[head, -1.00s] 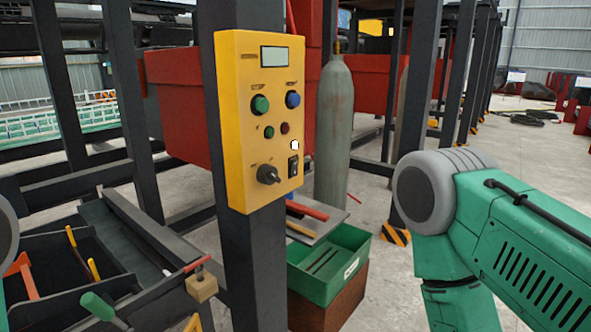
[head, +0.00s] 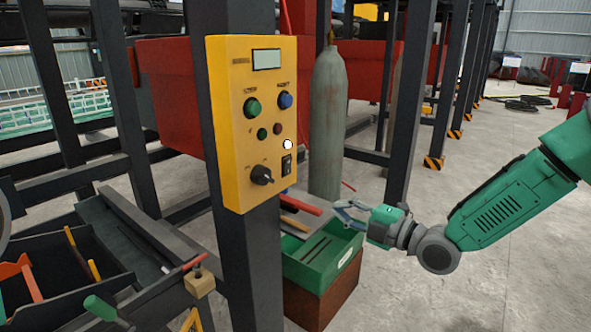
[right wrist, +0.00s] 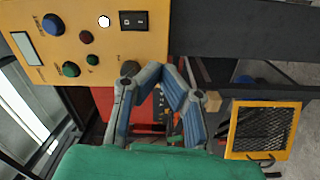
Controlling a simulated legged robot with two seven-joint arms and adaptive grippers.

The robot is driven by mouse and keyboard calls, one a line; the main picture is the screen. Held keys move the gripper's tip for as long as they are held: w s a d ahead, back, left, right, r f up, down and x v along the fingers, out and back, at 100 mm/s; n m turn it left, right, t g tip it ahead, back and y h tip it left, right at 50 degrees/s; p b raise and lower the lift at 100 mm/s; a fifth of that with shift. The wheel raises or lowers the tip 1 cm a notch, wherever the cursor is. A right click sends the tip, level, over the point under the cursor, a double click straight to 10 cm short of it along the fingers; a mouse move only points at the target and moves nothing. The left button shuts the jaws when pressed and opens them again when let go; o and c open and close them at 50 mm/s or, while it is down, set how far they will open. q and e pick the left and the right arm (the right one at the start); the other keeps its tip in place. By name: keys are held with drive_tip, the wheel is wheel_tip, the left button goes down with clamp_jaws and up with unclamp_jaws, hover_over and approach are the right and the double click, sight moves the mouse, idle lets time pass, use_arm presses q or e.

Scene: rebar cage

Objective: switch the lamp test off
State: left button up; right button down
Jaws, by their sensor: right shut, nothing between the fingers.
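A yellow control panel (head: 238,125) is fixed to a dark post. Near its lower right is a black rocker switch (head: 286,166), with a white, bright lamp (head: 288,145) just above it. In the right wrist view the rocker switch (right wrist: 133,20) is at the top, beside the white lamp (right wrist: 104,21). Which way the rocker is pressed I cannot tell. My right gripper (head: 340,209) is shut and empty, to the right of and below the panel, apart from it. In the right wrist view its fingers (right wrist: 163,72) point up toward the panel's edge. My left gripper is out of view.
The panel also has a black rotary knob (head: 262,175), a green button (head: 252,107), a blue button (head: 285,100) and a display (head: 266,59). A green box (head: 322,275) sits low behind the post. A gas cylinder (head: 328,120) stands behind.

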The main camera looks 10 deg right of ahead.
sight(288, 164)
drive_tip(key=r, duration=0.1)
drive_tip(key=d+r+n, duration=0.1)
drive_tip(key=w+r+n+y, duration=0.1)
drive_tip(key=r, duration=0.1)
drive_tip(key=shift+d+t, duration=0.2)
drive_tip(key=shift+t, duration=0.1)
drive_tip(key=shift+w+a, duration=0.1)
drive_tip(key=p+x, duration=0.1)
drive_tip(key=x, duration=1.2)
drive_tip(key=shift+w+a+r+p, duration=0.1)
drive_tip(key=shift+w+a+p, duration=0.2)
drive_tip(key=shift+p, duration=0.1)
